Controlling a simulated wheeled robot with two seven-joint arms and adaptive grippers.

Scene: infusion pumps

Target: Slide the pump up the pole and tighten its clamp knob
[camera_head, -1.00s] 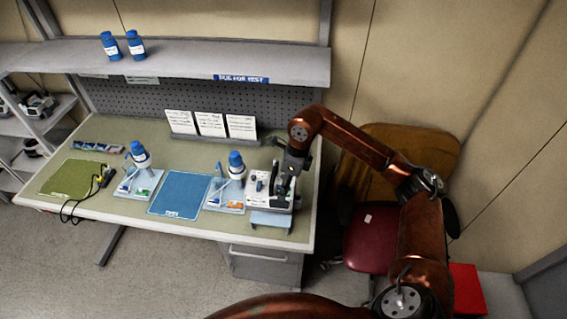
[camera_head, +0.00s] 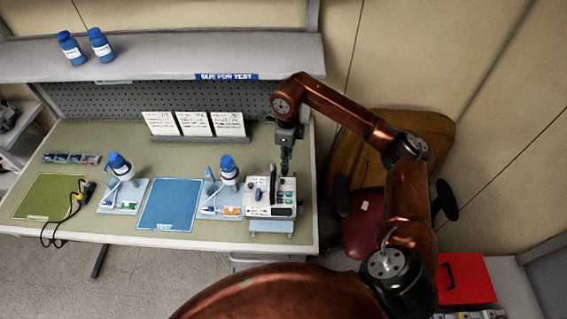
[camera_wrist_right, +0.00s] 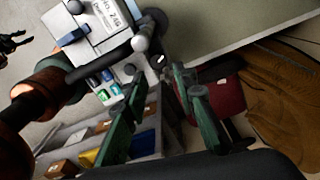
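The white pump (camera_head: 270,198) stands at the right end of the bench, near its front edge, with a dark upright part on top. It also shows at the top of the right wrist view (camera_wrist_right: 112,28), where a round grey knob-like part (camera_wrist_right: 140,43) is near it; I cannot tell if this is the clamp knob. My right gripper (camera_head: 286,168) is at the pump's back right. In the right wrist view its green fingers (camera_wrist_right: 160,80) are apart with nothing visibly held. A dark pronged shape at that view's left edge may be my left gripper. I cannot make out the pole clearly.
Left of the pump are a blue mat (camera_head: 168,206), bottles on trays and a green mat (camera_head: 48,197). Cards (camera_head: 194,124) stand behind, under a shelf (camera_head: 180,58).

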